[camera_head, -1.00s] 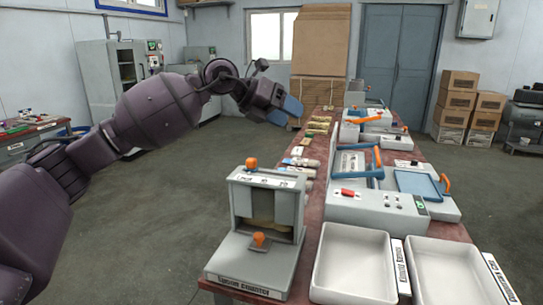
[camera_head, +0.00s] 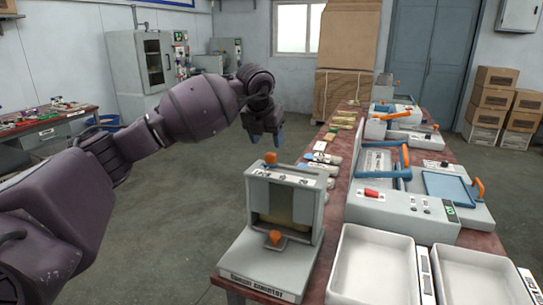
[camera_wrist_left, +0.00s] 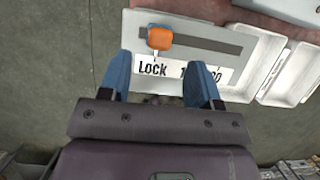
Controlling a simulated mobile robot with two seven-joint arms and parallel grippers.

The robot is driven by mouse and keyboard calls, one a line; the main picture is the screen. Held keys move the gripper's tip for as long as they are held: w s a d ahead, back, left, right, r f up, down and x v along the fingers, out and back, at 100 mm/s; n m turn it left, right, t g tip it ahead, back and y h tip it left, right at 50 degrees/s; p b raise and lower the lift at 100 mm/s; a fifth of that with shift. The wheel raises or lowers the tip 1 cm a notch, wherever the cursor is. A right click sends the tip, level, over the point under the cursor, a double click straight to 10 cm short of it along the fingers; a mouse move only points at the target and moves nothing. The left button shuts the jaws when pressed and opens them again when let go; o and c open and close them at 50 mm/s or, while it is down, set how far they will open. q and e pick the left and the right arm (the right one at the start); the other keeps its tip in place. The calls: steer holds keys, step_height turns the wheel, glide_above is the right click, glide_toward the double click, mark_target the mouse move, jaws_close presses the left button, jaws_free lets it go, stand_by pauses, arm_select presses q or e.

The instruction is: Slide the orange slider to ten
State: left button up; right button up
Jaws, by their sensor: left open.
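The orange slider (camera_head: 270,158) is a knob on top of a grey box-shaped device (camera_head: 262,262) at the table's near left corner. In the left wrist view the slider (camera_wrist_left: 159,38) sits at the left end of a dark slot, above the word "Lock" on a white label (camera_wrist_left: 165,70). Numbers further right on the label are partly hidden by a finger. My left gripper (camera_head: 264,140) points down, behind and above the device in the head view. My right gripper is out of view.
A second orange knob (camera_head: 275,238) is low on the device's front. White trays (camera_head: 375,285) stand to its right. A grey press with a blue frame and orange handle (camera_head: 404,162) is behind them. Small packets (camera_head: 322,158) lie along the table's left edge.

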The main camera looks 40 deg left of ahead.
mark_target(270, 153)
arm_select(q)
steer(key=x, duration=0.6)
steer(key=shift+w+f+b, duration=0.1)
steer(key=shift+f+b, duration=0.05)
steer(key=shift+b, duration=0.25)
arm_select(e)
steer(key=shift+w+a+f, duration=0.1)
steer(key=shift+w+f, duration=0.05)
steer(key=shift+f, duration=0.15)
arm_select(q)
steer(key=shift+c, duration=0.3)
jaws_close()
steer(key=d, duration=0.2)
steer(key=w+d+p, duration=0.1)
steer(key=d, duration=0.1)
steer(key=shift+d+r, duration=0.2)
steer(key=shift+d, duration=0.15)
steer(key=shift+w+d, duration=0.1)
steer(key=shift+d, duration=0.25)
steer(key=shift+f, duration=0.25)
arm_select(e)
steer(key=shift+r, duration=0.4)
arm_select(q)
steer(key=shift+o, duration=0.3)
jaws_free()
